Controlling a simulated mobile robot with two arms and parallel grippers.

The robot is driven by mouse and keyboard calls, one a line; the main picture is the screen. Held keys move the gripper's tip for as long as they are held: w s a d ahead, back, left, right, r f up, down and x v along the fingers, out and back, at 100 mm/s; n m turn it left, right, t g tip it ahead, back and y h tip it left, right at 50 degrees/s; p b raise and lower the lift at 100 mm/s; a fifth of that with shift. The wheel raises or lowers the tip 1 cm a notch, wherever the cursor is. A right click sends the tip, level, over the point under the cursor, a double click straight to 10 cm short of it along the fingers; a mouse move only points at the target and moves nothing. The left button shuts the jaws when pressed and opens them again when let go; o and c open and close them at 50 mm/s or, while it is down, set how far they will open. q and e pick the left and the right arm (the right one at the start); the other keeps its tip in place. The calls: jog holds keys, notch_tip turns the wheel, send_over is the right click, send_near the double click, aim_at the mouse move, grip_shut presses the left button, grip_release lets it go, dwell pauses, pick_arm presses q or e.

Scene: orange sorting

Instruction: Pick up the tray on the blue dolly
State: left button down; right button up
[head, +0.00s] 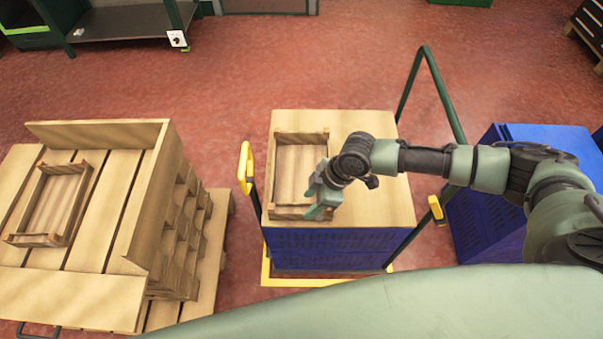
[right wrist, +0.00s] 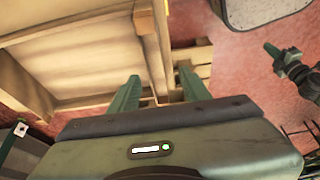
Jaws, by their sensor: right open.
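A shallow wooden tray (head: 300,136) lies on a plain wooden board (head: 375,200) on top of the blue dolly stack (head: 330,245). My right gripper (head: 318,202) is open at the tray's right side, near its front right corner. In the right wrist view the tray (right wrist: 80,60) fills the upper left, and its end wall reaches toward the gap between the open fingers (right wrist: 158,77). I cannot tell whether the fingers touch it. A small gripper-like shape (right wrist: 290,65) shows at the right of that view, perhaps my left gripper; its jaws are unclear.
A similar wooden tray (head: 75,168) sits on a slatted wooden pallet stack (head: 110,215) at left. A green rail (head: 440,85) and yellow handles (head: 245,168) flank the dolly. Blue crates (head: 480,215) stand at right.

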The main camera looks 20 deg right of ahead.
aim_at(302, 210)
jog(key=shift+w+d+p+x, duration=0.15)
jog(key=shift+p+x, duration=0.05)
jog(key=shift+x, duration=1.75)
jog(key=shift+w+d+p+x, duration=0.1)
jog(key=shift+w+p+x, duration=0.05)
jog(key=shift+x, duration=1.8)
grip_shut()
